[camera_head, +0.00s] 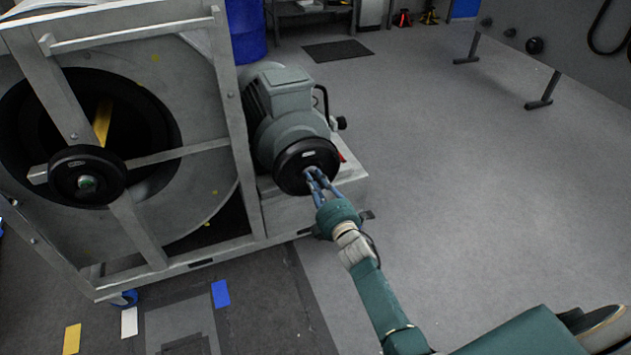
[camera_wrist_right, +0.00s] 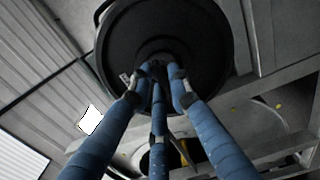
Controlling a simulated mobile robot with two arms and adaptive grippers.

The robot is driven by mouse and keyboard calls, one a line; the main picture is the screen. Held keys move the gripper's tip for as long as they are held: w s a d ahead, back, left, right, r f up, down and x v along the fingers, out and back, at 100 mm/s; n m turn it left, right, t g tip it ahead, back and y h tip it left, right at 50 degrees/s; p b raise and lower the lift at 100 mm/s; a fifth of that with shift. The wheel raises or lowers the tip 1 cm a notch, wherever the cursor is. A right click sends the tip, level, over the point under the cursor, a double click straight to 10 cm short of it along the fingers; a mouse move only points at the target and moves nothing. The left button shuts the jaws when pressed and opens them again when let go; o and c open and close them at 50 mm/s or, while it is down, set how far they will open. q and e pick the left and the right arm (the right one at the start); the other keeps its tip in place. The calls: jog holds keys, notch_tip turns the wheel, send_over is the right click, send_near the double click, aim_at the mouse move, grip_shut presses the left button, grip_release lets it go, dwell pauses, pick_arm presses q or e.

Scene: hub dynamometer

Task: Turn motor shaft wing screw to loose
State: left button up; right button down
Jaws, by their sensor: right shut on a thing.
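The grey-green motor (camera_head: 275,95) sits on a pale frame beside the large drum, with a black round end cover (camera_head: 306,165) facing me. The cover also shows in the right wrist view (camera_wrist_right: 205,45). My right gripper (camera_head: 311,172) has blue fingers that reach to the middle of this cover. In the right wrist view its fingertips (camera_wrist_right: 158,72) come together at the cover's centre, shut on a small dark piece there, which looks like the wing screw. The fingertips hide most of it, so its angle cannot be told. My left gripper is not in view.
The large drum (camera_head: 190,85) in its metal frame stands left of the motor, with a black handwheel (camera_head: 87,174) on its front. A blue barrel (camera_head: 246,30) stands behind. The floor to the right is clear.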

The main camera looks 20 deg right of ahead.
jog(key=shift+d, duration=0.1)
jog(key=c, duration=1.7)
grip_release()
jog(key=shift+c, duration=0.2)
jog(key=shift+s, duration=0.1)
jog(key=s, duration=1.2)
